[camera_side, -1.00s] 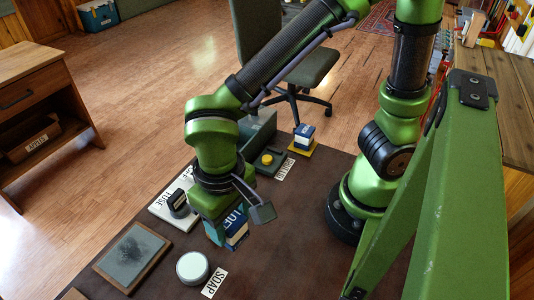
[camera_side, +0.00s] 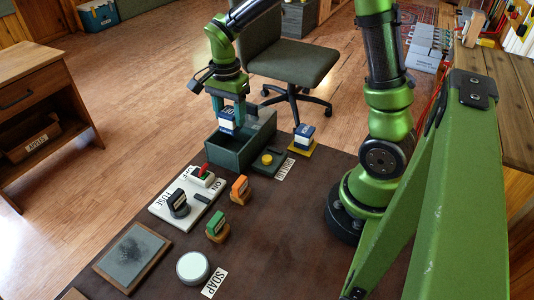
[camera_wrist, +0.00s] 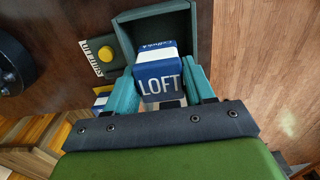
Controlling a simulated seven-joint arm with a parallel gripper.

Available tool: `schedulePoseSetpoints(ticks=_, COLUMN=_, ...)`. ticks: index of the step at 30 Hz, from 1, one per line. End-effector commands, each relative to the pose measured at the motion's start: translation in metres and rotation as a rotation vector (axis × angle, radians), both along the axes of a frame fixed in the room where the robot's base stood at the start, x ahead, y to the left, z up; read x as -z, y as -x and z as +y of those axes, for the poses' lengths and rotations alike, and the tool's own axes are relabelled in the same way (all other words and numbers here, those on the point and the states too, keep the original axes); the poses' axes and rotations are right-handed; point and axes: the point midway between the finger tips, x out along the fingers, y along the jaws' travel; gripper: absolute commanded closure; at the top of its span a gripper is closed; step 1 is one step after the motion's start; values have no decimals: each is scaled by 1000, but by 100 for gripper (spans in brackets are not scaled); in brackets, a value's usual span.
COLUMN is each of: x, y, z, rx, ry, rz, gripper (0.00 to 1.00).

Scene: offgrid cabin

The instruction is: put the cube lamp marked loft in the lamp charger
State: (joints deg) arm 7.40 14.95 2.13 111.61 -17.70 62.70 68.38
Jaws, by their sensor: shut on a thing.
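The cube lamp marked LOFT (camera_wrist: 160,82) is blue and white. My gripper (camera_wrist: 159,91) is shut on it, with one teal finger on each side. In the side view the lamp (camera_side: 228,121) hangs upright under my gripper (camera_side: 229,106), over the grey-green open-topped box (camera_side: 237,158). In the wrist view the lamp covers part of the box's opening (camera_wrist: 190,35). A second blue and white cube (camera_side: 303,133) sits on a yellow pad (camera_side: 301,150) right of the box. No view clearly shows a label naming the lamp charger.
A dark device with a yellow button (camera_side: 267,159) and a label stand beside the box. Nearer are a white switch panel (camera_side: 186,207), an orange stamp (camera_side: 240,189), a green stamp (camera_side: 217,227), a round white-topped tin (camera_side: 193,267) and a framed grey pad (camera_side: 132,256).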

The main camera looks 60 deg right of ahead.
Motion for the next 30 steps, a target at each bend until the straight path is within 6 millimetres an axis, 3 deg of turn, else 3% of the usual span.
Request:
schedulePoseSetpoints(ticks=4, x=30, y=1, z=0, rx=0, ry=-1, rz=5, gripper=80)
schedulePoseSetpoints(ticks=16, x=79, y=1, z=1, rx=-1, ry=-1, rz=3, gripper=80)
schedulePoseSetpoints(ticks=29, x=88, y=0, z=1, rx=-3, ry=-1, rz=0, gripper=80)
schedulePoseSetpoints(ticks=30, x=88, y=0, z=1, rx=-3, ry=-1, rz=0, gripper=45)
